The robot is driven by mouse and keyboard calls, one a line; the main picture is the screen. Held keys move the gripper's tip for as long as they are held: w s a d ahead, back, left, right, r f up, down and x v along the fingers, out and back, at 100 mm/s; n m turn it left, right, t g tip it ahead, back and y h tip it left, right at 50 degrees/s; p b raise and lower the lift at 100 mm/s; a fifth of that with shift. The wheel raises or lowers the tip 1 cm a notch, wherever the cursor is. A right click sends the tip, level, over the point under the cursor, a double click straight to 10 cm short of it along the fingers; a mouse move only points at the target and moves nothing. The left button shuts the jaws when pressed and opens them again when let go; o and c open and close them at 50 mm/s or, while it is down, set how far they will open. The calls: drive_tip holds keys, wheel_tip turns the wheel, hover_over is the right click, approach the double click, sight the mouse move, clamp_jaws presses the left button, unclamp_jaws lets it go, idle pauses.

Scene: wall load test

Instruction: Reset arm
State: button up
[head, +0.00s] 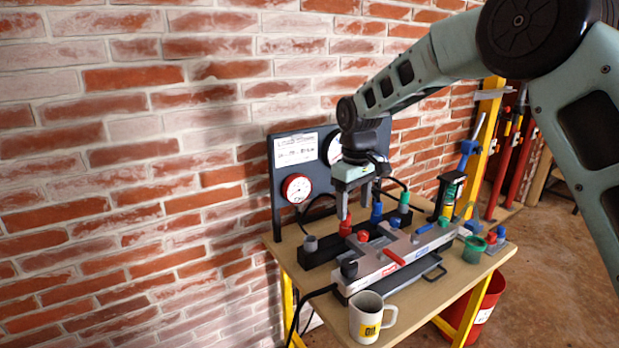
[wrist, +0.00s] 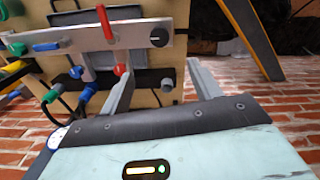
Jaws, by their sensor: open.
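My gripper (head: 355,208) hangs from my arm with its fingers pointing down over the wooden table (head: 420,300). Its two fingers are apart with nothing between them; they also show in the wrist view (wrist: 160,68). Below and near the fingertips in the head view is a dark block with red, blue and green fittings, including a red fitting (head: 345,227). Whether a finger touches it I cannot tell. In front lies a grey manifold (head: 375,266) with a red lever and blue handles.
A dark panel (head: 284,222) with a red gauge (head: 297,188) and a white gauge stands behind, by the brick wall (head: 130,200). A white mug (head: 367,318) is at the front edge. A green cup (head: 474,250) is right. A red bucket (head: 490,300) stands below.

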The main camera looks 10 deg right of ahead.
drive_tip(key=s+a+r+n+y, duration=0.15)
drive_tip(key=s+a, duration=0.35)
drive_tip(key=s, duration=0.9)
drive_tip(key=s+a+r+h, duration=0.15)
drive_tip(key=s+a, duration=0.25)
drive_tip(key=s, duration=1)
drive_tip(key=s+d+f, duration=0.2)
drive_tip(key=s+d, duration=0.1)
drive_tip(key=s, duration=0.7)
drive_tip(key=shift+s+y, duration=0.35)
drive_tip(key=shift+y, duration=0.05)
idle(0.6)
